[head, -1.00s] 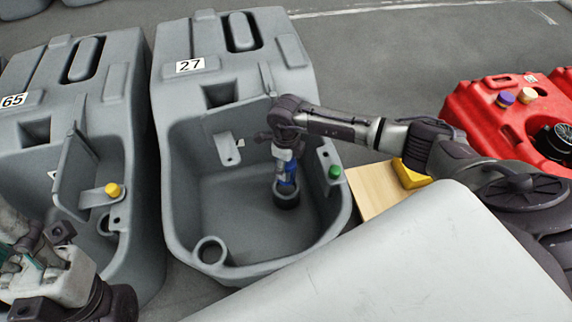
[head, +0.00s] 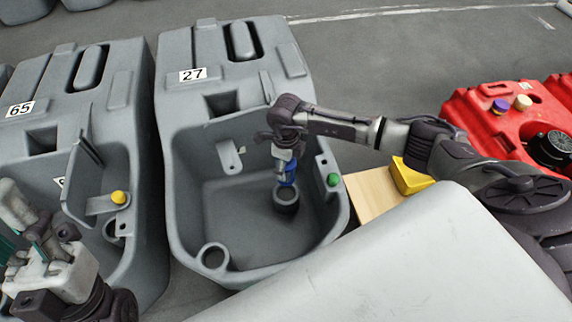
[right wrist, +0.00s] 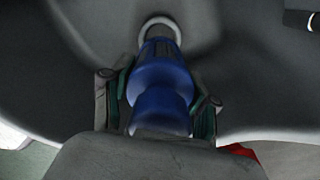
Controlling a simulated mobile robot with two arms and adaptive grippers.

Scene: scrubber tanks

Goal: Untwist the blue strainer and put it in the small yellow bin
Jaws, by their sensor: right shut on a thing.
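The blue strainer (head: 287,172) stands upright in a dark round fitting (head: 286,200) inside the grey tank marked 27 (head: 232,222). My right gripper (head: 286,168) reaches down into this tank from above and is shut on the strainer. In the right wrist view the blue strainer (right wrist: 160,95) lies between both fingers of my right gripper (right wrist: 160,108), its far end toward a pale ring. The small yellow bin (head: 412,178) stands right of the tank, partly hidden behind my right arm. My left gripper (head: 35,240) is at the lower left, empty as far as I see.
A second grey tank marked 65 (head: 130,235) with a yellow knob stands at left. A green knob (head: 333,180) sits on tank 27's right rim. A wooden board (head: 372,194) lies by the yellow bin. Red tanks (head: 500,128) stand at the right.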

